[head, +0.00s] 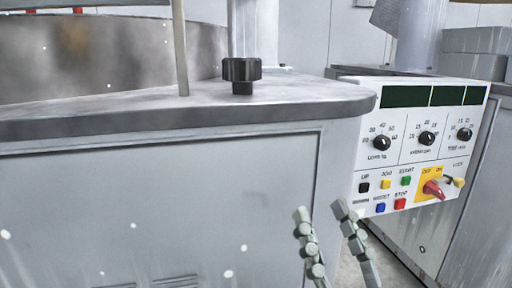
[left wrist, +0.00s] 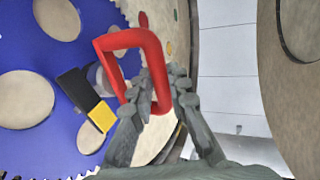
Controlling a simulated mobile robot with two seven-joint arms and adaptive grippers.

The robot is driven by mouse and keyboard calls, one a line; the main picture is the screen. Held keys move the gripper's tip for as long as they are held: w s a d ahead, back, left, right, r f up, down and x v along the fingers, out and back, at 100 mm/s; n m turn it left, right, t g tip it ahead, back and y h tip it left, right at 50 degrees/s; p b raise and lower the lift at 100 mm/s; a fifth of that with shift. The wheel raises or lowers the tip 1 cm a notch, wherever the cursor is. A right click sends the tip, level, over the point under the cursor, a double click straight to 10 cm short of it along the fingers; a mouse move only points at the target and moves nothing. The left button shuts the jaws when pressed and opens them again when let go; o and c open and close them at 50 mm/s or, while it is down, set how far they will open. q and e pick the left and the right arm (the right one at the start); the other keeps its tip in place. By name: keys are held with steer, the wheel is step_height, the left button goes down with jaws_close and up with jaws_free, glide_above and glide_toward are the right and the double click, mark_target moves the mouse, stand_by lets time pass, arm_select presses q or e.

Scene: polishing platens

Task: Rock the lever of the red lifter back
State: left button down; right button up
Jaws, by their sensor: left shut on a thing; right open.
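The red lifter's loop handle (left wrist: 128,39) stands in the middle of the left wrist view. My left gripper (left wrist: 163,92) is shut on the right-hand side of this loop; its fingers hide part of it. A black piece with a yellow end (left wrist: 77,90) sticks out left of the loop, apart from my fingers; I cannot tell for sure that it is the lever. A grey part behind the loop is mostly hidden. My right gripper (head: 322,219) is open and empty at the bottom of the head view, in front of the grey cabinet.
A blue toothed disc (left wrist: 62,62) with round holes lies behind the lifter. In the head view, a control panel (head: 400,165) with knobs and a red switch (head: 433,189) is at right. A black knob (head: 242,72) stands on the grey machine top (head: 300,92).

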arm_select(q)
steer(key=shift+r, duration=0.2)
step_height(320, 180, up, 7)
steer(key=p, duration=0.4)
stand_by(1.2)
steer(key=shift+p, duration=0.3)
steer(key=s+d+b, duration=0.4)
steer(key=s+d, duration=0.4)
steer(key=s, duration=0.5)
steer(key=s+d+b, duration=0.5)
steer(key=s+d, duration=0.4)
steer(key=s, duration=0.5)
steer(key=shift+s, duration=0.15)
stand_by(3.7)
